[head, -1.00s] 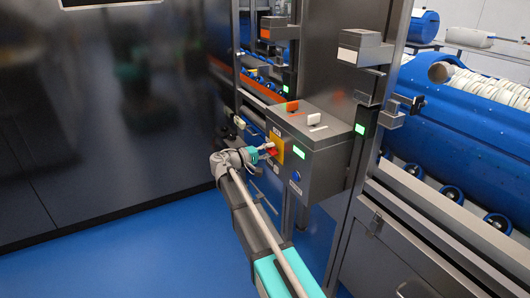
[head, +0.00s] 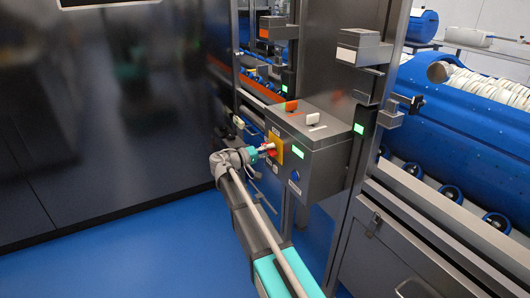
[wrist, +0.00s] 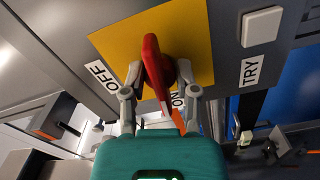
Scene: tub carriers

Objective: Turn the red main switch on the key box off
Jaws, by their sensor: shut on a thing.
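The grey key box (head: 330,160) has a yellow plate (head: 279,143) on its left-facing side. The red main switch (wrist: 152,62) stands out from the yellow plate (wrist: 205,40) in the wrist view. My gripper (wrist: 160,92) is shut on the red handle, with one finger on each side. An OFF label (wrist: 101,72) is left of the handle. An ON label (wrist: 178,101) is partly hidden behind the handle and right finger. In the head view my gripper (head: 266,149) reaches the plate from the left and hides much of the switch.
A TRY label (wrist: 250,70) and a pale square button (wrist: 262,26) sit right of the plate. The box top carries an orange switch (head: 291,106) and a white one (head: 313,119). A steel post stands right of the box. Blue floor (head: 140,255) is clear at left.

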